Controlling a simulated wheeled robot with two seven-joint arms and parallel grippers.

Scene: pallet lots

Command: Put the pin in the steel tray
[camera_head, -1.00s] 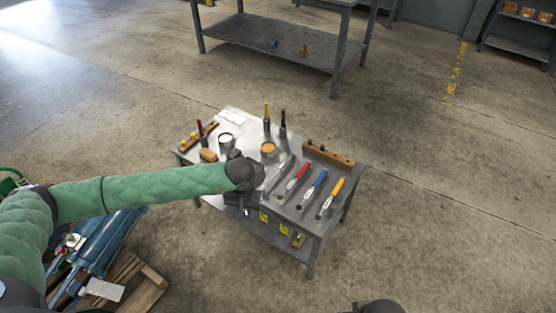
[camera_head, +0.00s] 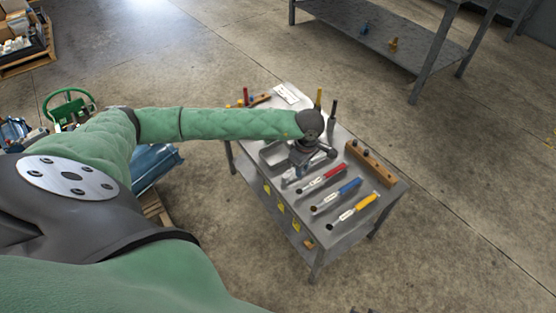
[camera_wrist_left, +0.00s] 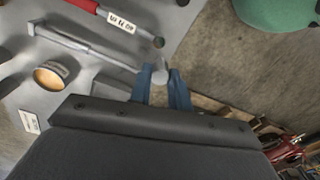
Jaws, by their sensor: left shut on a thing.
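My left gripper (camera_head: 296,178) is over the steel table, just right of the shallow steel tray (camera_head: 270,155), which the arm partly covers. In the left wrist view its two blue fingers (camera_wrist_left: 162,88) are shut on a small grey metal piece, the pin (camera_wrist_left: 160,75). Only its rounded grey end shows between the fingertips, and the rest is hidden. In the head view the pin is too small to make out. My right gripper is not in view.
Red (camera_head: 322,179), blue (camera_head: 337,196) and yellow-handled (camera_head: 352,211) tools lie on the table's near right. A wooden block (camera_head: 370,162) is at the right edge. Upright yellow (camera_head: 319,97) and dark (camera_head: 333,108) handles stand behind the gripper.

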